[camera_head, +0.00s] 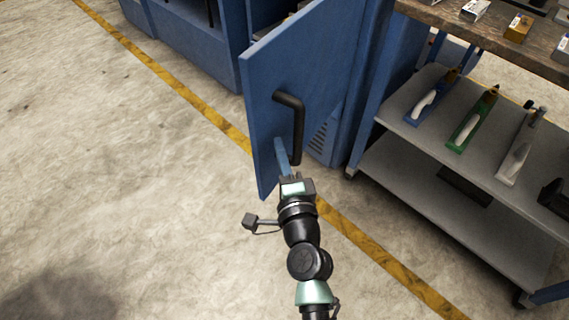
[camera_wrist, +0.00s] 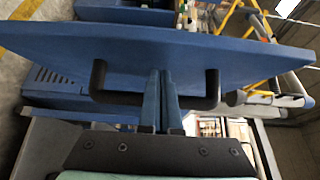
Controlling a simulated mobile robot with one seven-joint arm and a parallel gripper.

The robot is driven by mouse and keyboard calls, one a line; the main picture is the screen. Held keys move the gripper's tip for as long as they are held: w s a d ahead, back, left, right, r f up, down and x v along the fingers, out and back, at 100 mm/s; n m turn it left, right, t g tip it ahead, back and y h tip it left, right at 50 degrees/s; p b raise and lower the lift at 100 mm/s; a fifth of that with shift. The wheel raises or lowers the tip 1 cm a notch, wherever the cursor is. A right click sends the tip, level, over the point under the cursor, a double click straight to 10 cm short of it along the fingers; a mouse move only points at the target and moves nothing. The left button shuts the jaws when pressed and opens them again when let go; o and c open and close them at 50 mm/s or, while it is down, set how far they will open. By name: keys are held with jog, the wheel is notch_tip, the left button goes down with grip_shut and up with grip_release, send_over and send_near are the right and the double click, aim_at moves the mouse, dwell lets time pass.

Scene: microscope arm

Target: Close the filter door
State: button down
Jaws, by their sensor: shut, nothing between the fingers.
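The filter door (camera_head: 311,70) is a blue panel standing open, swung out from the blue machine cabinet. A black bar handle (camera_head: 297,128) is fixed upright on its outer face. My gripper (camera_head: 281,150) is shut and empty, with its fingers at the door's face beside the lower part of the handle. In the wrist view the door (camera_wrist: 130,42) spans the picture. The handle (camera_wrist: 98,78) shows there on both sides of the shut fingers (camera_wrist: 161,78). I cannot tell whether the fingertips touch the door.
The blue cabinet (camera_head: 190,35) stands behind the door. To the right is a workbench (camera_head: 440,20) with a grey lower shelf (camera_head: 418,112) holding several hand tools. A yellow line (camera_head: 180,90) crosses the concrete floor. The floor at left is clear.

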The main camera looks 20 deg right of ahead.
jog(key=shift+x, duration=1)
